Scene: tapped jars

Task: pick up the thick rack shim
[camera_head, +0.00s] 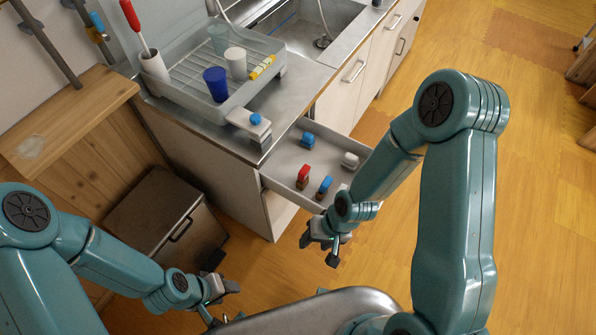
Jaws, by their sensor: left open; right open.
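I cannot tell for sure which thing is the thick rack shim. A pale block with a blue knob (255,121) sits at the counter's front corner, beside the dish rack (190,98). The open drawer (283,168) below holds small pieces: a blue-topped one (307,139), a red-topped one (303,177), another blue-topped one (324,186) and a whitish one (350,160). My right gripper (329,247) is open and empty, in front of the drawer. My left gripper (213,304) is open and empty, low at the left, away from the counter.
The rack holds a blue cup (216,84), a white cup (236,63) and a yellow item (262,67). A white holder (154,66) with a red-handled brush stands at its left. A dark bin (160,215) stands left of the cabinet. The wooden floor at right is mostly clear.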

